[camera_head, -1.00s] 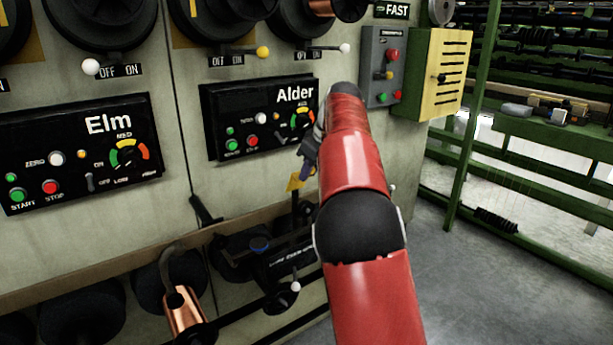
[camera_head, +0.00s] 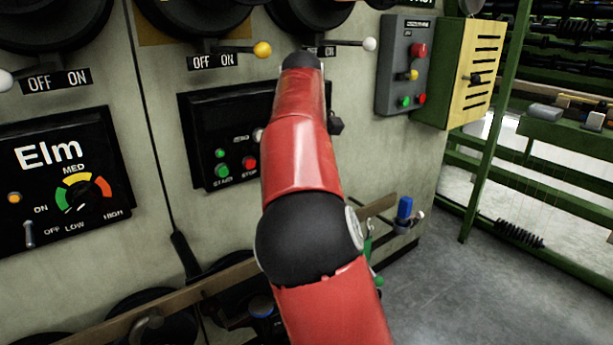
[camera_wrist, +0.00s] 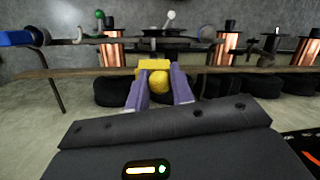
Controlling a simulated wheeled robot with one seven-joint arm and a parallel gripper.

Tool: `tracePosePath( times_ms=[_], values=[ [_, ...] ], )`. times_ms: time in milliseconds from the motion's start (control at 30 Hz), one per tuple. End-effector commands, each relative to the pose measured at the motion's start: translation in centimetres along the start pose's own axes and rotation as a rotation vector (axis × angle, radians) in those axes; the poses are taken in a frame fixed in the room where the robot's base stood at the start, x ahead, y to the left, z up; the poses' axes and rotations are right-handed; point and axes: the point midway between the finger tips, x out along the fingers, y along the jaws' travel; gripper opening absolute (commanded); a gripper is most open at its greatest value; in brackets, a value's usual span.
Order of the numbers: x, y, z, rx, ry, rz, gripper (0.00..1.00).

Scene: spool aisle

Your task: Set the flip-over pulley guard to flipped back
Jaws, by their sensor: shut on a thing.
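In the wrist view, my gripper (camera_wrist: 160,80) has its two purple fingers closed around a yellow ball knob (camera_wrist: 158,83). A yellow plate (camera_wrist: 152,65) shows just beyond the knob and looks like part of the pulley guard. Whether the guard is flipped back or over the pulley cannot be told. In the head view, my red arm covers the gripper and the guard.
Elm panel (camera_head: 60,175) is at the left; the second panel (camera_head: 215,130) is partly behind my arm. A grey switch box (camera_head: 403,65) and yellow slotted box (camera_head: 458,75) stand right. A wooden rail (camera_head: 215,285) runs below. Floor at right is clear.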

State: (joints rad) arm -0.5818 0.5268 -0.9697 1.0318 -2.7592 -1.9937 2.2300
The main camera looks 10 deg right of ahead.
Motion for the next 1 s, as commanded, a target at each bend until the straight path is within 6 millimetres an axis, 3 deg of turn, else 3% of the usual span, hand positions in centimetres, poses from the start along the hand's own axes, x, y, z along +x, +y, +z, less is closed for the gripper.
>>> tracePosePath(
  times_ms=[467, 500, 633, 1000],
  values=[
    [0.31, -0.3, 0.14, -0.001, -0.017, -0.006, 0.0],
    [0.32, -0.3, 0.14, -0.001, -0.018, -0.006, 0.24],
    [0.31, -0.29, 0.17, 0.0, -0.018, -0.006, 0.41],
    [0.26, -0.17, 0.29, 0.004, -0.018, -0.004, 0.43]
  ],
)
